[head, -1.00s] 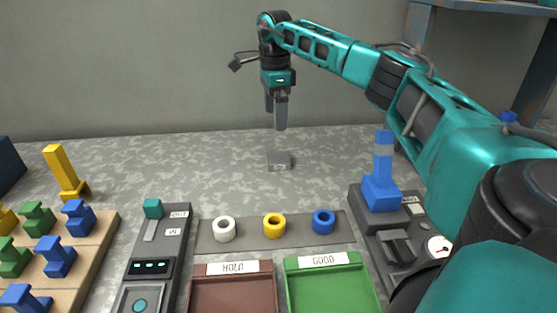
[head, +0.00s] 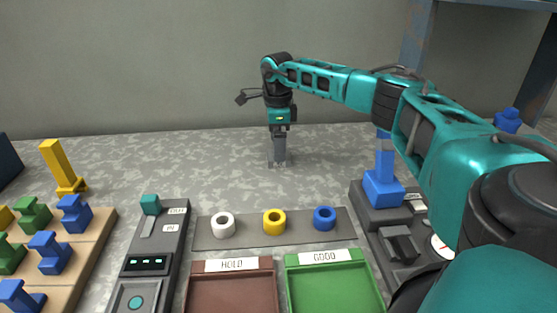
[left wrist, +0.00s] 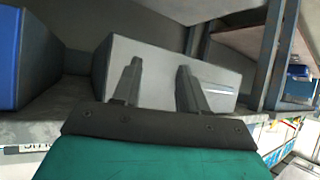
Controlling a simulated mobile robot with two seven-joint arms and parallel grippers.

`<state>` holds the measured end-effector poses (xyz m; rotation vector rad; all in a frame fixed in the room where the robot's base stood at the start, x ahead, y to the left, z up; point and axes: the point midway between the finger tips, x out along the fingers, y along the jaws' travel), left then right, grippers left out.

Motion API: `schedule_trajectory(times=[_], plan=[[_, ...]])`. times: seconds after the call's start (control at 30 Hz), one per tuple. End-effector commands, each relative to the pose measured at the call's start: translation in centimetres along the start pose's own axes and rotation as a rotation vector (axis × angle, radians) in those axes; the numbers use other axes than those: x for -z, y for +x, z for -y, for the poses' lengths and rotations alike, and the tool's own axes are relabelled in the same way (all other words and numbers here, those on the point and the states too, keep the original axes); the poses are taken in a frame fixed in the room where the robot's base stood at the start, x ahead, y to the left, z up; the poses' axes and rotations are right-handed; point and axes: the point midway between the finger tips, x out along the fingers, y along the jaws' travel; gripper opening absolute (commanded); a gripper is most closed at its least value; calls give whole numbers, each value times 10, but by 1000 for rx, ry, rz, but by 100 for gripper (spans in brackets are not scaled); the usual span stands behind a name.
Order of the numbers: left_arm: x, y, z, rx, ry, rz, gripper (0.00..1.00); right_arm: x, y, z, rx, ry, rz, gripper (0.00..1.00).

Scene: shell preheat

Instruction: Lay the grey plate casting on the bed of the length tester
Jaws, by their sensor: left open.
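The grey plate casting (head: 286,164) lies on the mottled bench, mostly hidden by my right gripper (head: 277,164), which points straight down with its fingertips at the casting. Whether the fingers are closed on it cannot be made out. A dark grey device with a round dial, apparently the length tester (head: 400,243), stands at the right; my right arm covers part of it, and no casting shows on its visible part. My left gripper (left wrist: 158,68) is open with nothing between its fingers in the left wrist view; it is out of the head view.
White (head: 223,225), yellow (head: 274,222) and blue rings (head: 324,218) sit on a grey strip. Before it are the HOLD tray (head: 232,265) and GOOD tray (head: 325,257). A switch box (head: 146,264) and a peg board (head: 92,250) stand left. A grey box (left wrist: 160,70) faces my left gripper.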

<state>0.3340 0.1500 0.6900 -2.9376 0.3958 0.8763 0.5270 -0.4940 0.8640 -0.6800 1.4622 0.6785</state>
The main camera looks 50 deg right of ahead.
Motion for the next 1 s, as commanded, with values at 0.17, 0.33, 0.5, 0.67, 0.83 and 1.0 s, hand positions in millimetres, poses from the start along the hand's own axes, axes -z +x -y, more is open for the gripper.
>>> schedule_trajectory(times=[0.17, 0.33, 0.5, 0.67, 0.83, 1.0], plan=[[-8, 4, 0, -1, -1, 5, 43, 2, 28, -1, -3, -1, 0, 94], [-10, 3, -1, -2, -2, 10, 43, 2, 31, -1, -1, -1, 1, 94], [-12, 2, -2, -2, -5, 14, 43, 2, 31, -1, -1, -1, 1, 85], [-12, 3, -2, -2, -9, 13, 43, 2, 30, -1, -1, -1, 1, 70], [-12, 3, -3, -2, -13, 13, 43, 2, 30, -1, -1, -1, 1, 53], [-12, 3, -3, -2, -13, 13, 43, 2, 30, -1, -1, -1, 1, 37]])
